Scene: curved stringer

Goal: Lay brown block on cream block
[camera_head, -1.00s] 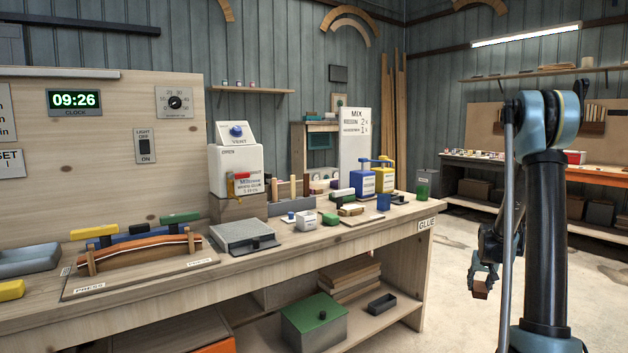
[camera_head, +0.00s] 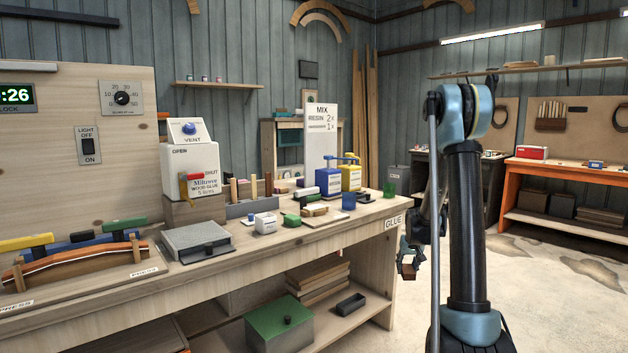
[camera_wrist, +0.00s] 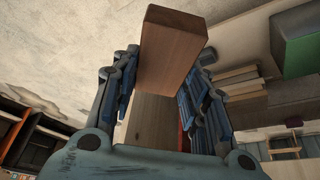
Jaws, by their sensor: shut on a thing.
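In the wrist view the brown block (camera_wrist: 170,50) sticks out between the blue fingers, clear of any surface. A small pale block (camera_head: 316,209) lies on a light board on the bench, left of the gripper; it may be the cream block, but it is too small to be sure.
The bench top holds a green block (camera_head: 291,220), a white cup (camera_head: 265,222), a grey flat box (camera_head: 197,243), blue and yellow pump bottles (camera_head: 350,178) and a blue cup (camera_head: 348,201). A green-lidded box (camera_head: 280,325) stands on the lower shelf. Floor right of the bench is open.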

